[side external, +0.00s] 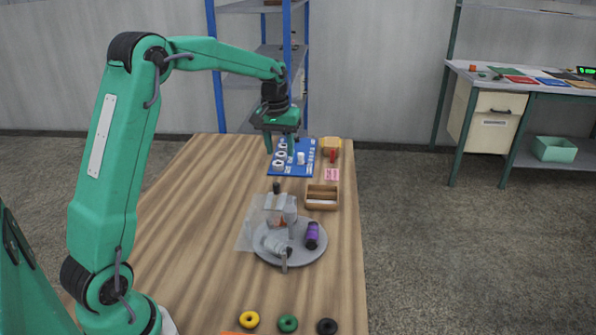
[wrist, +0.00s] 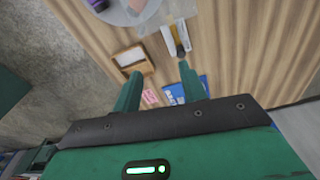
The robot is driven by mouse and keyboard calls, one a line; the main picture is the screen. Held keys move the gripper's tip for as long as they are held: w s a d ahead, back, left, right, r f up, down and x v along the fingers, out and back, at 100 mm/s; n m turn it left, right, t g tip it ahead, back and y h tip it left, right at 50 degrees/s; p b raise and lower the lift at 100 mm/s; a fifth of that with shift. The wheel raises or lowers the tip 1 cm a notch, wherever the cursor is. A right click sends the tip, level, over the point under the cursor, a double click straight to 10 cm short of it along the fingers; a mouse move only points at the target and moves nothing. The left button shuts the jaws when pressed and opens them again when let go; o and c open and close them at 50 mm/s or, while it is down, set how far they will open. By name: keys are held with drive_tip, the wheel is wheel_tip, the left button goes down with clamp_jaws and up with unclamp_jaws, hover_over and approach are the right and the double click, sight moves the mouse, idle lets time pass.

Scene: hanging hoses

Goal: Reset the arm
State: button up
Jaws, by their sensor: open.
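My green arm reaches over the wooden table from the left in the side external view. My gripper (side external: 283,143) points down above the far part of the table, near a blue board (side external: 305,168) with white pieces on it. In the wrist view my gripper (wrist: 158,80) has its two green fingers apart with nothing between them. The blue board (wrist: 176,92) shows partly behind the fingers in that view.
A grey round plate (side external: 262,252) holds a purple cylinder (side external: 312,235) and clear and grey parts. A wooden box (side external: 322,197) stands beyond it. Yellow, green and black rings (side external: 288,323) lie at the near edge. The table's left middle (side external: 190,225) is clear.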

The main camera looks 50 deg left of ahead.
drive_tip(key=s+d+r+m+t, duration=0.1)
drive_tip(key=s+d+r+m, duration=0.1)
drive_tip(key=s+d+r, duration=0.45)
drive_tip(key=s+d+m+t, duration=0.1)
drive_tip(key=s+d, duration=0.4)
drive_tip(key=s, duration=0.5)
drive_tip(key=s+d+m+t, duration=0.2)
drive_tip(key=s+d+m, duration=0.2)
drive_tip(key=s, duration=0.6)
drive_tip(key=shift+d+f, duration=0.45)
drive_tip(key=shift+d, duration=0.6)
